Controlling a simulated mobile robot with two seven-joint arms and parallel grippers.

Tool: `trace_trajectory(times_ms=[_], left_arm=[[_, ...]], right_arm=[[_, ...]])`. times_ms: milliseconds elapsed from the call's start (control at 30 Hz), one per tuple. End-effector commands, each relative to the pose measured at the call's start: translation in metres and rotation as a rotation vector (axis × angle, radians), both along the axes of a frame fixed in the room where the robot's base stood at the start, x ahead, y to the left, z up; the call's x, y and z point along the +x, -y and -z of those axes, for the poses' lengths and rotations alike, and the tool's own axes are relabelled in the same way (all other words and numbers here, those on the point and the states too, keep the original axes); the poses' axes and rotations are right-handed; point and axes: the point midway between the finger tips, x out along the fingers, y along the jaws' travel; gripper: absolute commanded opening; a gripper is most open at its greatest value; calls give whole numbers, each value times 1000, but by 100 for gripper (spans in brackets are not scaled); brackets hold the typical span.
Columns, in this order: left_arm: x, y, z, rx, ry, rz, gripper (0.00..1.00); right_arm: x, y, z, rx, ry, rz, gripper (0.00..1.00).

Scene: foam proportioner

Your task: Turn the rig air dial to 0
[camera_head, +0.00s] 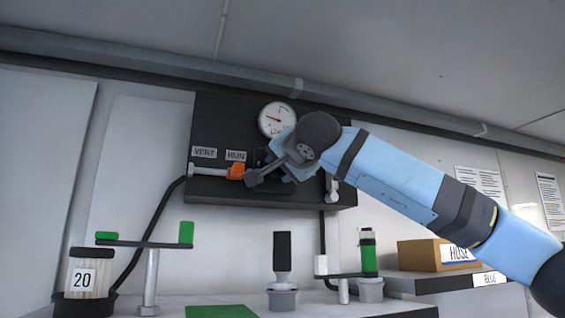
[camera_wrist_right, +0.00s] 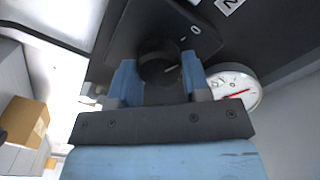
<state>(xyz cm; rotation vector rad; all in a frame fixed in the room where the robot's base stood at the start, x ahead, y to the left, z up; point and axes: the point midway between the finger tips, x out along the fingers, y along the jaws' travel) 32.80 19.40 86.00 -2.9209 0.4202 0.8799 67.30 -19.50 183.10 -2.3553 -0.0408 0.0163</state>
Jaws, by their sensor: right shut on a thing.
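The air dial is a round black knob (camera_wrist_right: 157,60) on a dark plate, seen in the right wrist view. A pale pointer line shows on its right side, and a white 0 (camera_wrist_right: 195,30) is marked up and to the right of the knob. My right gripper (camera_head: 268,171) is at the black wall panel (camera_head: 222,115) and hides the knob in the head view. In the wrist view its two blue fingers are on either side of the knob, shut on it. My left gripper is not in view.
A round gauge (camera_head: 277,117) is just above my right gripper. An orange valve handle (camera_head: 236,171) is close on its left, below VENT (camera_head: 204,152) and RUN labels. Below stand a jar marked 20 (camera_head: 83,280), green-topped stands and a brown HOSE box (camera_head: 425,254).

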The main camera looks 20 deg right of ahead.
Motion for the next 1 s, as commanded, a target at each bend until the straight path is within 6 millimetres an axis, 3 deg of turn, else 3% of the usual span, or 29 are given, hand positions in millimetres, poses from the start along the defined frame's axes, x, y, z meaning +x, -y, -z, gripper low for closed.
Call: trace_trajectory(times_ms=[733, 767, 867, 1000], left_arm=[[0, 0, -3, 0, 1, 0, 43], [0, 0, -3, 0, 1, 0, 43], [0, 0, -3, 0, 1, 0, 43], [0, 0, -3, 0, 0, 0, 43]], right_arm=[[1, -1, 2, -93, 0, 0, 20], [1, -1, 2, -93, 0, 0, 46], [0, -1, 2, -93, 0, 0, 69], [0, 0, 1, -92, 2, 0, 69]])
